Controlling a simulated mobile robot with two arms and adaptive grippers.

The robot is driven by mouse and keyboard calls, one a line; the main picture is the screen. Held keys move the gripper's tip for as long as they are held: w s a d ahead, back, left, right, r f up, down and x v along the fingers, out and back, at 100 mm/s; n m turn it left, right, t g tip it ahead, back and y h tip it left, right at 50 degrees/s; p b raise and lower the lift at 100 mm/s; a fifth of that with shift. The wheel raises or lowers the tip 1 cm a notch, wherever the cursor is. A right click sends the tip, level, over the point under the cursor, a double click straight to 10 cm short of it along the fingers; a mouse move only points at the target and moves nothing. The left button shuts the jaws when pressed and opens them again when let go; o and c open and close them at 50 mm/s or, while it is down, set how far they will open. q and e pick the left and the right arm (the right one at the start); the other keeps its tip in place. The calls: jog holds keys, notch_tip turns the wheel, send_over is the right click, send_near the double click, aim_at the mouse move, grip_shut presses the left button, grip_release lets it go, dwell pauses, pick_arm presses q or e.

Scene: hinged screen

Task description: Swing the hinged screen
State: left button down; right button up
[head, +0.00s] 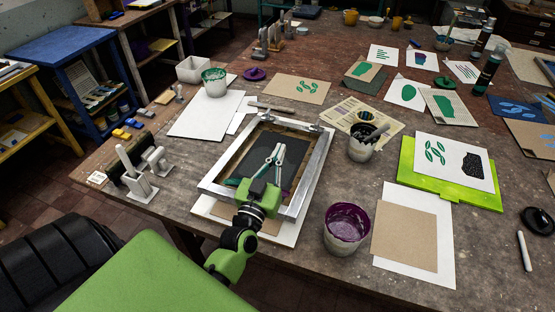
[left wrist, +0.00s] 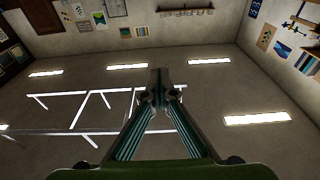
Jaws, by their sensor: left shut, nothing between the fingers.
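The hinged screen is a silver metal frame (head: 311,172) around a dark mesh with brown edges. It sits over a pale base board (head: 283,235) at the middle of the table, in the head view. Its hinge clamps are along the far side. My left gripper (head: 278,152) lies over the mesh, its green body across the near bar of the frame. Its fingers are shut with nothing between them. In the left wrist view the closed fingers (left wrist: 160,90) point at ceiling and walls, and the screen does not show. I cannot tell whether fingers and screen touch. My right gripper is not in view.
A purple ink pot (head: 346,228) stands close to the right of the frame, with a dark pot (head: 367,142) behind it. A grey tool stand (head: 135,173) is at the left. A lime board (head: 450,186) with prints lies at the right.

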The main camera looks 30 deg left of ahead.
pick_arm(q)
notch_tip(320, 180, up, 6)
jog(key=w, duration=0.2)
jog(key=shift+a, duration=0.25)
jog(key=c, duration=2.4)
grip_release()
jog(key=shift+o, duration=0.2)
